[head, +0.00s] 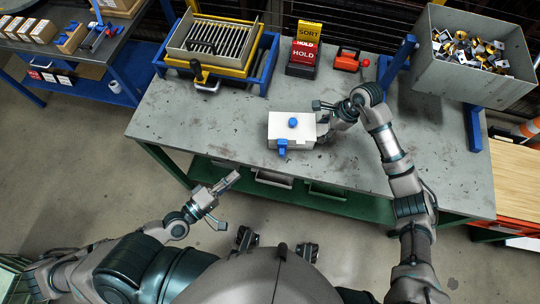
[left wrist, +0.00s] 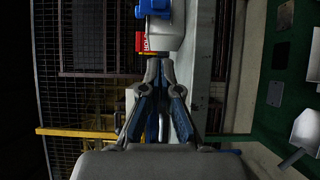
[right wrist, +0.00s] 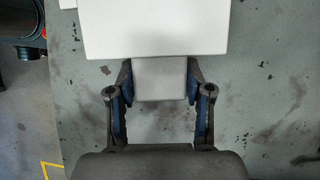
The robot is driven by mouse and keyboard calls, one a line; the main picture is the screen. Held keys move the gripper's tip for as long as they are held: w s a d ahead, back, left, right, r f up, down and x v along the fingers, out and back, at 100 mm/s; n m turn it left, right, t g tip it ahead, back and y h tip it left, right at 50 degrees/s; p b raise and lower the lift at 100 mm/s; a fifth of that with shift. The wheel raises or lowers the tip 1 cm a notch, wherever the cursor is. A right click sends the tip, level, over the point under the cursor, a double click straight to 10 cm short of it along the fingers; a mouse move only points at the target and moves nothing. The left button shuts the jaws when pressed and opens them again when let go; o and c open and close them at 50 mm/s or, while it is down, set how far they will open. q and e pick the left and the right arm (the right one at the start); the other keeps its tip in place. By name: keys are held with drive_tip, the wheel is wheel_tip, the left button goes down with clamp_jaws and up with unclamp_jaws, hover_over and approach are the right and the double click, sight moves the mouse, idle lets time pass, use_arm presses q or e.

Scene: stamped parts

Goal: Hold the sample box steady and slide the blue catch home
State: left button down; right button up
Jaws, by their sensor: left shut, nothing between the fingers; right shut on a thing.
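The white sample box (head: 280,131) sits on the grey bench near its front edge. A blue knob (head: 293,122) is on its top and the blue catch (head: 282,147) is on its front side. My right gripper (head: 322,121) is shut on the right side of the box; in the right wrist view its fingers (right wrist: 160,82) clasp a narrower block under the white lid (right wrist: 155,28). My left gripper (head: 228,183) is shut and empty, in front of the bench and below the box. The left wrist view shows its fingertips (left wrist: 158,65) together, with the box (left wrist: 166,32) beyond.
SORT and HOLD signs (head: 306,50) and a red tool (head: 350,62) lie behind the box. A grey bin of parts (head: 470,75) is at the right. The bench left of the box is clear.

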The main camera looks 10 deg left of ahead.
sight(279, 150)
drive_tip(key=shift+f, duration=0.1)
use_arm(q)
drive_tip(key=x, duration=1)
drive_tip(key=shift+r, duration=0.15)
drive_tip(key=d, duration=0.3)
drive_tip(key=shift+w+d, duration=0.15)
drive_tip(key=shift+w, duration=0.2)
drive_tip(key=shift+d, duration=0.4)
drive_tip(key=d, duration=0.3)
drive_tip(key=w+d, duration=0.1)
drive_tip(key=d, duration=0.2)
drive_tip(key=shift+w+d, duration=0.15)
drive_tip(key=shift+w, duration=0.05)
use_arm(e)
drive_tip(key=shift+s, duration=0.1)
